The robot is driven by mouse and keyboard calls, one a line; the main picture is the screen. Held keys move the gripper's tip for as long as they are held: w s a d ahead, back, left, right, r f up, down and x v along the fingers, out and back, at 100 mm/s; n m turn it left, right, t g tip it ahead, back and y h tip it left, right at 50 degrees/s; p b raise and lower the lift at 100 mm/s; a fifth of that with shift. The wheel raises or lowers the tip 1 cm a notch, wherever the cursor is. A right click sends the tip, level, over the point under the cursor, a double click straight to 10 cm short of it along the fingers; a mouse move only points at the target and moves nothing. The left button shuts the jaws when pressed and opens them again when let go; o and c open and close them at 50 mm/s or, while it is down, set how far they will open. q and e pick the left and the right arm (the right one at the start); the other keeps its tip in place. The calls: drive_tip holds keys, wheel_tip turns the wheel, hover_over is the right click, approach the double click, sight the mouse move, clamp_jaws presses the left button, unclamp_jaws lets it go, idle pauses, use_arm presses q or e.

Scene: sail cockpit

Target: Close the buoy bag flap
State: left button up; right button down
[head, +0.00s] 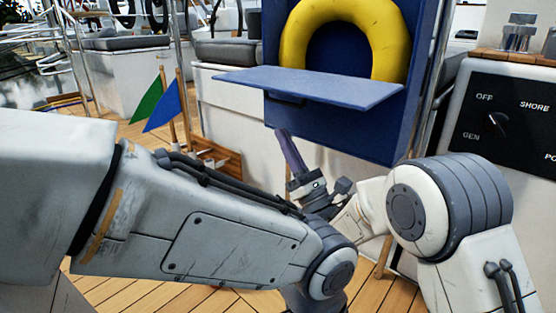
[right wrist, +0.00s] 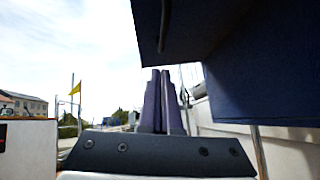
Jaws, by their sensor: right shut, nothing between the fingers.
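The blue buoy bag (head: 400,128) stands upright at the back, with a yellow ring buoy (head: 398,35) in its upper part. Its flap (head: 310,87) is open and sticks out roughly level in front of the buoy. A dark handle (head: 284,99) shows under the flap's near edge. My right gripper (head: 282,135) points up below the flap, just in front of the bag. In the right wrist view its purple fingers (right wrist: 160,75) are together and empty, with the flap's underside (right wrist: 185,25) above them. My left arm crosses the lower left; its gripper does not show.
A black switch panel (head: 510,115) is at the right, below a wooden ledge. Green and blue flags (head: 163,105) stand on sticks at the left, by a wooden rack (head: 217,157). Metal rails and grey seat cushions lie behind. Wooden deck (head: 130,290) shows below.

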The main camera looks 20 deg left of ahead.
use_arm(q)
drive_tip(key=shift+w+a, duration=0.2)
drive_tip(key=shift+a, duration=0.15)
use_arm(e)
drive_tip(key=shift+w+r, duration=0.2)
drive_tip(key=shift+r, duration=0.85)
drive_tip(key=shift+w+r, duration=0.2)
drive_tip(key=shift+r, duration=0.85)
